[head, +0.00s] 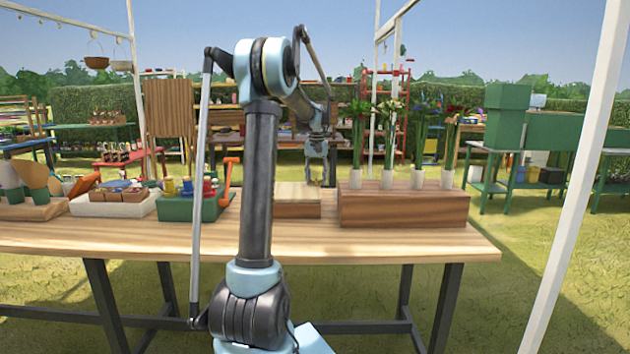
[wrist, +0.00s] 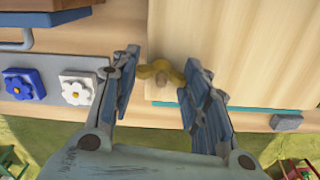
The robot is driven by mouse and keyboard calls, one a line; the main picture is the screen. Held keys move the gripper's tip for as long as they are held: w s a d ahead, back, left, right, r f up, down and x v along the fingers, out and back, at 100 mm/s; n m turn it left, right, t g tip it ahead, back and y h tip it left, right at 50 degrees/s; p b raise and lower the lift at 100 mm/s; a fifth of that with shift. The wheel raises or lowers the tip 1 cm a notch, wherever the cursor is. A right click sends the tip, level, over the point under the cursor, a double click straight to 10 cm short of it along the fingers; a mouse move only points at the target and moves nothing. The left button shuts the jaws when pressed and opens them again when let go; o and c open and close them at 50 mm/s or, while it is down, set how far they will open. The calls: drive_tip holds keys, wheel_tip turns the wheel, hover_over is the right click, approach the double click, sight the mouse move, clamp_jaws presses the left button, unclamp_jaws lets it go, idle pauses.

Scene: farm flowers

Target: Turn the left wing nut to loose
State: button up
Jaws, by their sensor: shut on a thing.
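A yellow, brass-like wing nut (wrist: 160,72) sits on a pale wooden board (wrist: 225,45) in the wrist view, near the board's lower left corner. My gripper (wrist: 159,72) has one finger on each side of it and is shut on its wings. Only this one wing nut shows in the wrist view. In the head view my gripper (head: 315,183) reaches down over the back of the pale wooden block (head: 297,208) on the table. The wing nut is too small to make out there.
A brown wooden box (head: 400,208) with several flower vases stands to the right of the block. A green crate (head: 190,207) with an orange handle stands to its left. Blue and white flower tiles (wrist: 75,90) lie left of my fingers. The table's front strip (head: 370,241) is clear.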

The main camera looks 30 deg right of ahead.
drive_tip(key=shift+w+a+n, duration=0.1)
drive_tip(key=shift+w+n, duration=0.2)
drive_tip(key=shift+n, duration=0.7)
clamp_jaws()
